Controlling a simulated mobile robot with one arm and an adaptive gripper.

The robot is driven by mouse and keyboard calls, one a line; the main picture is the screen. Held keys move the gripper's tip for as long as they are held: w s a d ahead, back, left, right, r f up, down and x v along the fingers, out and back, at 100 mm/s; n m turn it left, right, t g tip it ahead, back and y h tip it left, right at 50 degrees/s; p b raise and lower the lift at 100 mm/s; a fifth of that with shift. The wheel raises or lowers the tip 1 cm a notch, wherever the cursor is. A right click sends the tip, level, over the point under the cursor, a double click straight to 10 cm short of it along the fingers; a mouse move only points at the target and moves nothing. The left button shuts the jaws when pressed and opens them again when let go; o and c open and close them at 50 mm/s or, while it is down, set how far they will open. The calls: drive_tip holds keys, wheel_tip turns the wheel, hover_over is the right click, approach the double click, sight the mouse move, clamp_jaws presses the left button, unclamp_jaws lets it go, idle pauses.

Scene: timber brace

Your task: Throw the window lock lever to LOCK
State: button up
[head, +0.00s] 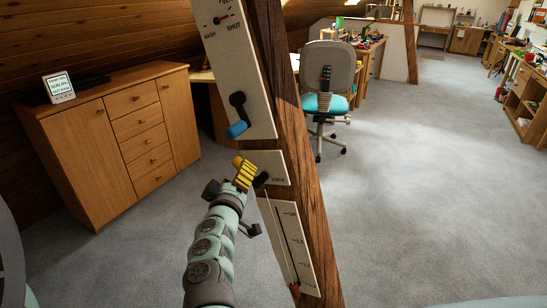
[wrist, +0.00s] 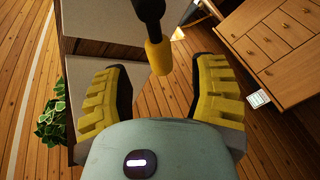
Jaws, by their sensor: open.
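The lock plate (head: 279,167) is a pale panel on the slanted timber brace, with LOCK lettered at its lower right. In the wrist view the lock lever (wrist: 158,55) has a black shaft and a yellow grip. It comes in from the top, and its yellow end lies between my two yellow fingers, with a gap on each side. My gripper (head: 245,173) is open in front of the lock plate. It also shows open in the wrist view (wrist: 161,82). In the head view my gripper hides most of the lever, so I cannot tell its setting there.
Above the lock plate is a panel (head: 225,65) with a dial marked WASH and SHUT and a blue-handled crank (head: 237,128). A scale panel (head: 296,250) is below. The timber brace (head: 292,120) runs beside them. A wooden cabinet (head: 120,140) stands left; open carpet lies right.

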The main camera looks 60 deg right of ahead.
drive_tip(key=shift+b+x, duration=0.5)
drive_tip(key=shift+x, duration=1.85)
clamp_jaws()
